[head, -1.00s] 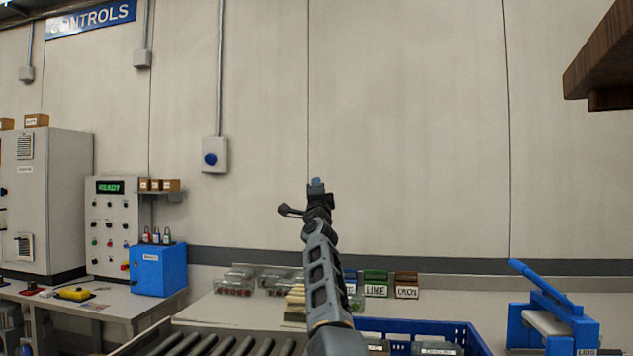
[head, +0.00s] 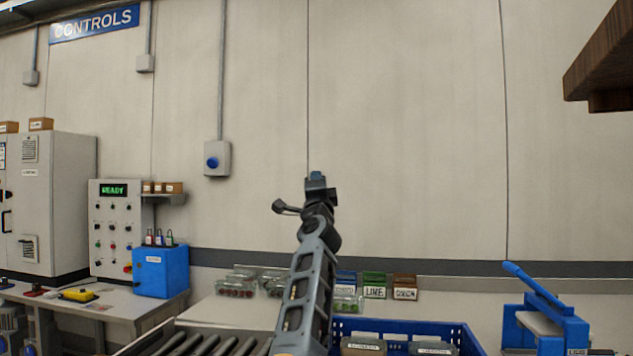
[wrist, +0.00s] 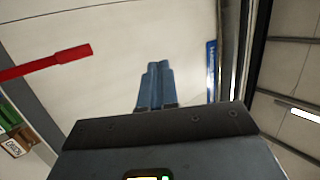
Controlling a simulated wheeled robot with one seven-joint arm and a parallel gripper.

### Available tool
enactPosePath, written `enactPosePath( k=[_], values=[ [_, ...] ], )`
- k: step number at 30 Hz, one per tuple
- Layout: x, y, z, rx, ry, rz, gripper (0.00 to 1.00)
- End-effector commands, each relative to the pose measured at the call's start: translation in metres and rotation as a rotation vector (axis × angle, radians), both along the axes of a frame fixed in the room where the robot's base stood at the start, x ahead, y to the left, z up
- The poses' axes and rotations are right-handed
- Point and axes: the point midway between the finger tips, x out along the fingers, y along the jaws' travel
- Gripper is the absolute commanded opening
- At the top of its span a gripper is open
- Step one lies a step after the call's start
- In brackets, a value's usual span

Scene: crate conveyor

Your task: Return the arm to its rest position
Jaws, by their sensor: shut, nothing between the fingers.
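My arm rises from the bottom middle of the head view, in front of the pale wall. My gripper (head: 316,176) is at its top, above the counter and clear of everything. In the wrist view its two blue-grey fingers (wrist: 156,88) lie side by side with nothing between them, so it is shut and empty. The wrist view looks along the fingers toward the wall and ceiling.
A blue crate (head: 465,335) with lidded containers stands at the bottom, beside a roller conveyor (head: 215,345). Clear tubs (head: 238,284) and labelled boxes (head: 374,286) sit behind. A blue press-like device (head: 540,310) is at right. A brown shelf (head: 605,65) juts in at upper right.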

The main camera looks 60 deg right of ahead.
Motion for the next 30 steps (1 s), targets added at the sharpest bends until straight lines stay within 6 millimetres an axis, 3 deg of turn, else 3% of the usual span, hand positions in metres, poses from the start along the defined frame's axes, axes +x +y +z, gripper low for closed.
enactPosePath(
  k=[14,17,20,30],
  values=[
    [-0.004,0.009,-0.006,-0.007,0.018,-0.004,0.00],
    [-0.003,0.018,-0.027,-0.032,0.071,-0.016,0.00],
    [-0.002,0.035,-0.060,-0.078,0.156,-0.033,0.00],
    [-0.018,0.113,-0.184,-0.280,0.468,-0.053,0.00]
  ],
)
